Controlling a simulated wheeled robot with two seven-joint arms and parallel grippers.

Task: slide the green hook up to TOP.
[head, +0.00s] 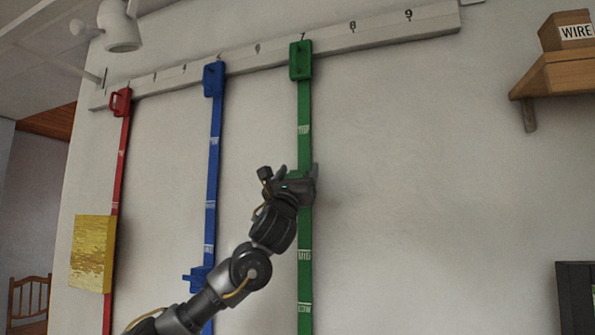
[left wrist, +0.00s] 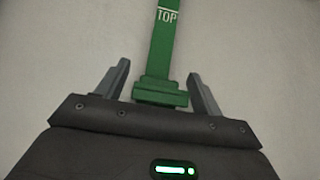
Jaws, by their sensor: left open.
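A green rail (head: 304,275) hangs straight down the wall from a green bracket (head: 301,60). In the left wrist view the green hook (left wrist: 160,95) sits on the rail, below the white TOP mark (left wrist: 167,15) with a gap between them. The TOP mark also shows in the head view (head: 304,128), above my gripper. My left gripper (head: 298,170) is open at the hook. In the left wrist view its fingers (left wrist: 158,70) stand apart on either side of the hook, with visible gaps. My gripper hides most of the hook in the head view. My right gripper is not in view.
A blue rail (head: 214,150) with a blue hook (head: 197,280) and a red rail (head: 120,170) hang to the left. A yellow panel (head: 92,253) is on the red rail. A wooden shelf (head: 555,76) juts out upper right. Wall right of the green rail is clear.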

